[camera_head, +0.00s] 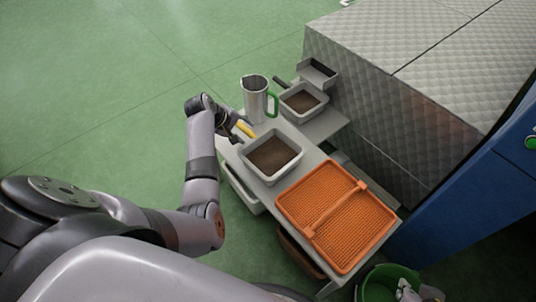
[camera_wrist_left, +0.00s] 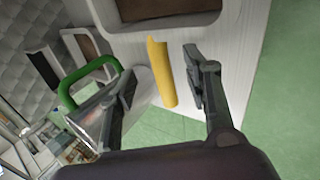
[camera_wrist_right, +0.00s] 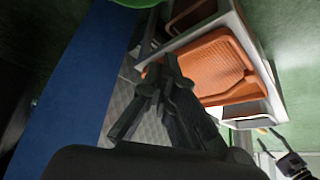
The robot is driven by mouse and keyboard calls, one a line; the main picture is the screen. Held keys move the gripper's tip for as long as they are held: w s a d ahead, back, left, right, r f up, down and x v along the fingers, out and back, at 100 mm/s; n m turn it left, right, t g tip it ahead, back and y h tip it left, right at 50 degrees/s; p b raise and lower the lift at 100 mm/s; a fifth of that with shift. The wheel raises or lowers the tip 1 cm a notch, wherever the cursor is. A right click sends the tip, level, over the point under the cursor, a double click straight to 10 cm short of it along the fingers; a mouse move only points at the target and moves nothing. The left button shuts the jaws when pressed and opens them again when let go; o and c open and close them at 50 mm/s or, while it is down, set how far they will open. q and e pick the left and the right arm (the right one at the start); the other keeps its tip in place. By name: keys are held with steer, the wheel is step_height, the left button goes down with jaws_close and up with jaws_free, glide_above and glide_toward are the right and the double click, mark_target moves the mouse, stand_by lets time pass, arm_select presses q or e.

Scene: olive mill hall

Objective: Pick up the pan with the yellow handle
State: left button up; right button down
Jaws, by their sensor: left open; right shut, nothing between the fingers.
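The pan (camera_head: 298,163), a pale square one with brown contents, stands on the table; its yellow handle (camera_head: 245,129) points toward the back left. In the left wrist view the yellow handle (camera_wrist_left: 162,75) rises between the two open fingers of my left gripper (camera_wrist_left: 160,88), with a gap on each side. The pan's near wall (camera_wrist_left: 168,24) shows at the top there. In the head view my left gripper (camera_head: 236,133) is at the handle, partly covering it. My right gripper (camera_wrist_right: 163,78) is shut and empty, away from the pan.
A metal jug (camera_head: 255,104) with a green handle stands close behind the yellow handle. A second pale pan (camera_head: 304,114) sits behind it on the right. An orange perforated tray (camera_head: 345,228) fills the table's front. A green bucket (camera_head: 374,287) and blue machine (camera_head: 465,205) stand at right.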

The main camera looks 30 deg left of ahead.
mark_target(249, 133)
arm_select(q)
steer(key=b+x, duration=0.2)
steer(key=x, duration=0.3)
arm_select(e)
steer(key=w+a+r+t+y, duration=0.1)
steer(key=w+a+r+t, duration=0.2)
steer(key=w, duration=0.6)
step_height(249, 133, up, 3)
steer(key=t, duration=0.2)
steer(key=shift+a+t, duration=0.15)
steer(key=shift+t, duration=0.25)
arm_select(q)
jaws_close()
arm_select(e)
steer(key=shift+s, duration=0.1)
arm_select(q)
steer(key=shift+r, duration=0.1)
